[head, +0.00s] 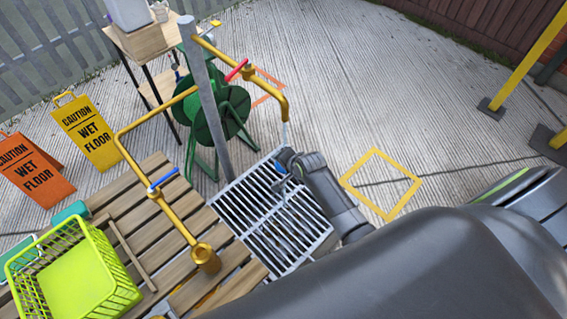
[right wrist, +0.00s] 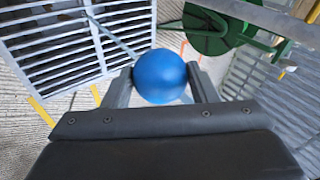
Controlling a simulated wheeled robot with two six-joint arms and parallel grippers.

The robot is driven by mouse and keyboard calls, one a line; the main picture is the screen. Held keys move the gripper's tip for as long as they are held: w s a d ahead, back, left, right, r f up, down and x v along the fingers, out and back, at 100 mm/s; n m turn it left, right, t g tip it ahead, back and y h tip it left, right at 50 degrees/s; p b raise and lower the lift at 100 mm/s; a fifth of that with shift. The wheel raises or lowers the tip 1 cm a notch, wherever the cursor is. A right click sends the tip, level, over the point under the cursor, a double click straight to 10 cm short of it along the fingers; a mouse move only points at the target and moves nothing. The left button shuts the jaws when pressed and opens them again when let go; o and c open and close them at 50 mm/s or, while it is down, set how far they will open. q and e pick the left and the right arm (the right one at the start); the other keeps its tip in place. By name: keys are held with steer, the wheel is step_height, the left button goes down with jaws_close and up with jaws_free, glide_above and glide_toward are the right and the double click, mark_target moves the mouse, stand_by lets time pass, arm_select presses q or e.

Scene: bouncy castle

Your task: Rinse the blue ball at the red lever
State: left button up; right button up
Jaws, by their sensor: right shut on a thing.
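The blue ball (right wrist: 160,76) is held between the two fingers of my right gripper (right wrist: 163,84) in the right wrist view. In the head view this gripper (head: 284,170) is under the spout of the yellow pipe (head: 283,100), above the metal grate (head: 230,208); the ball is mostly hidden there. The red lever (head: 236,70) sits on the upper pipe near the grey post. A thin pale stream of water (head: 285,136) falls from the spout towards the gripper. In the right wrist view a pale streak reaches the ball's edge. My left gripper is out of view.
A blue lever (head: 163,179) is on the lower pipe over the wooden slats (head: 135,215). A green basket (head: 70,280) stands at lower left. A green hose reel (head: 215,115) is behind the grey post (head: 205,95). Caution signs (head: 88,130) stand left.

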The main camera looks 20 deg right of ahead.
steer(key=shift+a, duration=0.1)
steer(key=s+p, duration=0.5)
steer(key=s, duration=0.3)
stand_by(0.5)
stand_by(1.2)
steer(key=s+f+p+v, duration=0.1)
steer(key=p+v, duration=0.5)
steer(key=shift+s+a+r+p, duration=0.15)
steer(key=shift+a+r+p, duration=0.05)
steer(key=shift+a+p, duration=0.1)
